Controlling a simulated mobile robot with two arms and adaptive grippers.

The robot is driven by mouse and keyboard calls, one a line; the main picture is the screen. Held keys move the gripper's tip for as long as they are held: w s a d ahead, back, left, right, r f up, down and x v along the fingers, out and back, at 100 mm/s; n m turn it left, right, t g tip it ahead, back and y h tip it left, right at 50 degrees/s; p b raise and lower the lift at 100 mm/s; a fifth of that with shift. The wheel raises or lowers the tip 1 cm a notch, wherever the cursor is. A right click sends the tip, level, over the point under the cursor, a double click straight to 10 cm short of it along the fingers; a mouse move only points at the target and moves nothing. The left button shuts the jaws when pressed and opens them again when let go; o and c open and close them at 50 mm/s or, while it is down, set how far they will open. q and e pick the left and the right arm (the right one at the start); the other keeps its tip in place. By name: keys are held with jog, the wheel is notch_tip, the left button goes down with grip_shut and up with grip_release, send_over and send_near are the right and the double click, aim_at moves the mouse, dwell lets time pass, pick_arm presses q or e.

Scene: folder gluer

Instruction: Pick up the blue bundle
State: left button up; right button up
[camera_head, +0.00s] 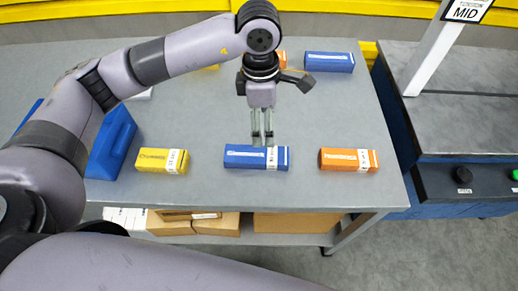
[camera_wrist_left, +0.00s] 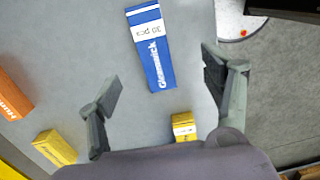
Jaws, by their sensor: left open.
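A blue bundle (camera_head: 256,158) with a white label band lies at the front of the grey table, between a yellow and an orange bundle. A second blue bundle (camera_head: 329,63) lies at the back right. My left gripper (camera_head: 262,136) points down just behind the front blue bundle in the head view, its fingers apart and empty. In the left wrist view a blue bundle (camera_wrist_left: 151,48) lies ahead, between and beyond the open fingers of my left gripper (camera_wrist_left: 161,78). I cannot tell the height of the fingertips above it. My right gripper is not in view.
A yellow bundle (camera_head: 162,160) lies to the left and an orange bundle (camera_head: 348,160) to the right. More bundles at the back are partly hidden by my arm. A blue container (camera_head: 113,143) stands at the left. Cardboard boxes (camera_head: 297,222) sit on the lower shelf.

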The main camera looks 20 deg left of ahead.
pick_arm(q)
jog(key=a, duration=0.2)
jog(key=p, duration=0.4)
send_near(257, 154)
jog(key=shift+y, duration=0.4)
jog(key=f, duration=0.3)
jog(key=d+f, duration=0.1)
jog(key=f, duration=0.1)
jog(key=shift+s+d+f, duration=0.1)
jog(key=shift+s+f, duration=0.05)
jog(key=shift+s, duration=0.15)
jog(key=shift+f+p, duration=0.25)
jog(key=shift+p, duration=0.1)
jog(key=f, duration=0.1)
jog(key=f+p, duration=0.2)
jog(key=shift+w+a+f, duration=0.1)
jog(key=shift+a+f, duration=0.2)
jog(key=shift+f, duration=0.55)
jog(key=c, duration=1.3)
jog(key=shift+c, duration=0.4)
jog(key=shift+w+r, duration=0.1)
jog(key=shift+r, duration=0.05)
